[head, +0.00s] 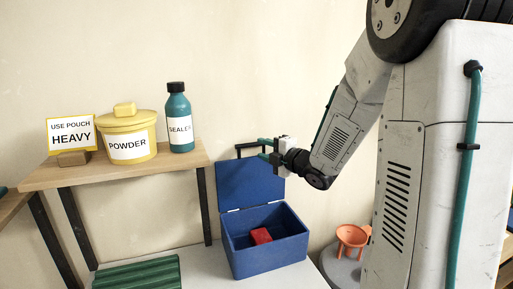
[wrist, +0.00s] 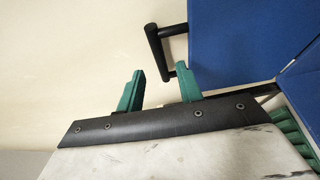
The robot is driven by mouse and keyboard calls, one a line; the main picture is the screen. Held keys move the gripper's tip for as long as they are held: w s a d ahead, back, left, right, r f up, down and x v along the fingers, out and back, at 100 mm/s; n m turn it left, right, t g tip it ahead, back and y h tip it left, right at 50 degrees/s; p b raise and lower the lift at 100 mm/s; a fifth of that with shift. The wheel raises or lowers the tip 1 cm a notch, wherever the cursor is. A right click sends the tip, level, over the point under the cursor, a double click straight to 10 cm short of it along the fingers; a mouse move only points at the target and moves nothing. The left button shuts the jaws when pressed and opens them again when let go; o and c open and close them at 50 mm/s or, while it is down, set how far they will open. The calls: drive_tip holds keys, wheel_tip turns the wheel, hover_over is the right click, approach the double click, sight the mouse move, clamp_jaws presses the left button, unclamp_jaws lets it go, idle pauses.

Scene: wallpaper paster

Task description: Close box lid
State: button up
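The blue box (head: 268,262) stands open on a light surface, with a red block (head: 260,236) inside. Its blue lid (head: 245,186) stands upright at the back, hinged to the rear rim; a blue panel of it fills the upper right of the wrist view (wrist: 228,40). The black lid handle (head: 240,147) is at the lid's top and also shows in the wrist view (wrist: 155,46). My gripper (head: 264,149) has green fingers, spread apart in the wrist view (wrist: 160,70). The fingertips are close to the handle, whose near end appears between them; I cannot tell whether they touch.
A wooden shelf (head: 182,168) at left holds a yellow powder tub (head: 133,152), a teal sealer bottle (head: 179,108) and a sign (head: 71,131). A green ribbed mat (head: 140,274) lies left of the box. An orange funnel-like item (head: 352,236) stands at right.

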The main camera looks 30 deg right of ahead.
sight(254, 145)
drive_tip(key=w, duration=0.4)
drive_tip(key=shift+a+f, duration=0.1)
drive_tip(key=shift+a, duration=0.25)
clamp_jaws()
